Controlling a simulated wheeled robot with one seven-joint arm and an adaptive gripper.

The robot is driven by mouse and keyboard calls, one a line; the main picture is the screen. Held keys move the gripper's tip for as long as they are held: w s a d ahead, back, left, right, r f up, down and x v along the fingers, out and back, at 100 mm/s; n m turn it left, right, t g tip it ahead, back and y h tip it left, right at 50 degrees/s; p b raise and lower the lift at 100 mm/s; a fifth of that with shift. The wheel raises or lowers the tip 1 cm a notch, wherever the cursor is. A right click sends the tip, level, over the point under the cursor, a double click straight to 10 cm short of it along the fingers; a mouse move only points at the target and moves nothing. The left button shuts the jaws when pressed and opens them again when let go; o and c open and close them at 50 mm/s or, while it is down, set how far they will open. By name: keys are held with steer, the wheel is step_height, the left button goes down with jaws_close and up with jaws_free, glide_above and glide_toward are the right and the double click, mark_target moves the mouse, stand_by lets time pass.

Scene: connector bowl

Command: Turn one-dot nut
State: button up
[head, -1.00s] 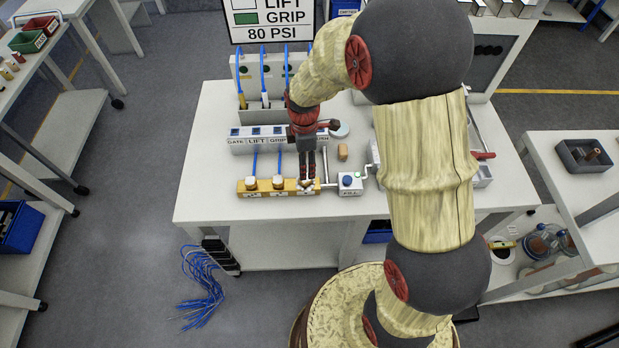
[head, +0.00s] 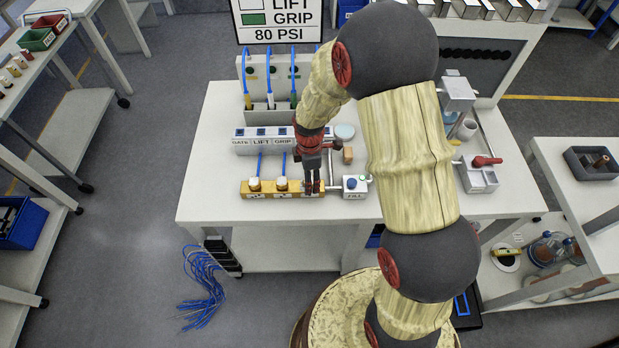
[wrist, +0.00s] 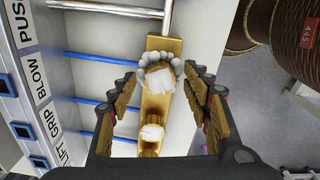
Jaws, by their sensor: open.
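A yellow block (head: 267,190) lies along the front of the white table and carries a row of pale nuts. The left nut (head: 254,184) and middle nut (head: 281,184) show in the head view; my gripper (head: 314,188) covers the block's right end. In the wrist view my gripper (wrist: 160,71) is open, its fingers on either side of a whitish nut (wrist: 159,80) with a grey knobbly rim. I cannot tell whether they touch it. Another whitish nut (wrist: 152,133) sits lower on the block. I cannot make out the dot marks.
A labelled white valve strip (head: 262,140) stands behind the block, with blue tubes running to it. A small white box with a blue button (head: 352,184) is close to the right of my gripper. A wooden piece (head: 347,155) lies behind that box.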

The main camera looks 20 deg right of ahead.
steer(key=shift+c, duration=1.1)
steer(key=c, duration=0.9)
steer(key=shift+c, duration=0.2)
steer(key=shift+m, duration=0.3)
steer(key=m, duration=0.3)
steer(key=shift+m+p, duration=0.3)
steer(key=shift+m, duration=0.1)
steer(key=m, duration=0.4)
steer(key=shift+m, duration=0.3)
steer(key=m+p, duration=0.1)
steer(key=m, duration=1.2)
steer(key=shift+m, duration=0.4)
